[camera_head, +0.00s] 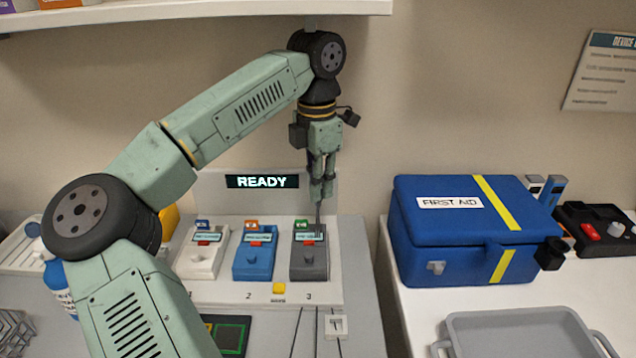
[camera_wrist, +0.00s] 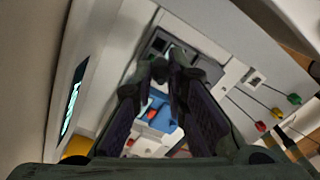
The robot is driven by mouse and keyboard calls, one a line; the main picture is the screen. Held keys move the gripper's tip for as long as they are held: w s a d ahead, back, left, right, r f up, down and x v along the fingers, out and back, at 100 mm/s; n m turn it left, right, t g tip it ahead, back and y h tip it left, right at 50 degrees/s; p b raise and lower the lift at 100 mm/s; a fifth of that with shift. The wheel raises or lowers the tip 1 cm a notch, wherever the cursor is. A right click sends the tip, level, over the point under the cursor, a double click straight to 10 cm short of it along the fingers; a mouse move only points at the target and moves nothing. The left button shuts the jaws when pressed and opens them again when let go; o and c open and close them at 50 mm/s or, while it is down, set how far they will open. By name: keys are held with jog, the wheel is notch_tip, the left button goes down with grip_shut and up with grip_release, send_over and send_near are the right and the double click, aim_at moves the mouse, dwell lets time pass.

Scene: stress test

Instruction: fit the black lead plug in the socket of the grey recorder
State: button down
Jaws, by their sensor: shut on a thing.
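The grey recorder (camera_head: 310,265) stands at position 3, the right end of the white stand. In the wrist view part of the grey recorder (camera_wrist: 183,50) shows just beyond the fingertips. My gripper (camera_head: 319,196) points down above its rear right part. In the wrist view my gripper (camera_wrist: 166,70) is shut on a small dark piece, which looks like the black lead plug (camera_wrist: 160,70). In the head view a thin dark piece (camera_head: 318,217) runs from the fingertips to the recorder's top. I cannot tell whether it sits in the socket, which is hidden.
A blue recorder (camera_head: 254,262) and a white recorder (camera_head: 203,261) stand to the left. A READY display (camera_head: 262,182) is behind. Leads with green (camera_wrist: 294,98), yellow and red ends lie to the side. A blue first aid box (camera_head: 450,235) and grey tray (camera_head: 520,322) are at right.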

aim_at(317, 204)
jog(key=shift+f+b, duration=2)
jog(key=shift+f, duration=0.7)
jog(key=shift+r, duration=0.25)
jog(key=shift+a+p, duration=0.1)
jog(key=shift+p, duration=0.2)
jog(key=shift+f+b, duration=0.6)
jog(key=shift+f, duration=0.6)
dwell(1.3)
jog(key=c, duration=1.9)
grip_release()
jog(key=shift+r, duration=0.1)
jog(key=shift+r+p, duration=1.55)
jog(key=shift+r, duration=0.4)
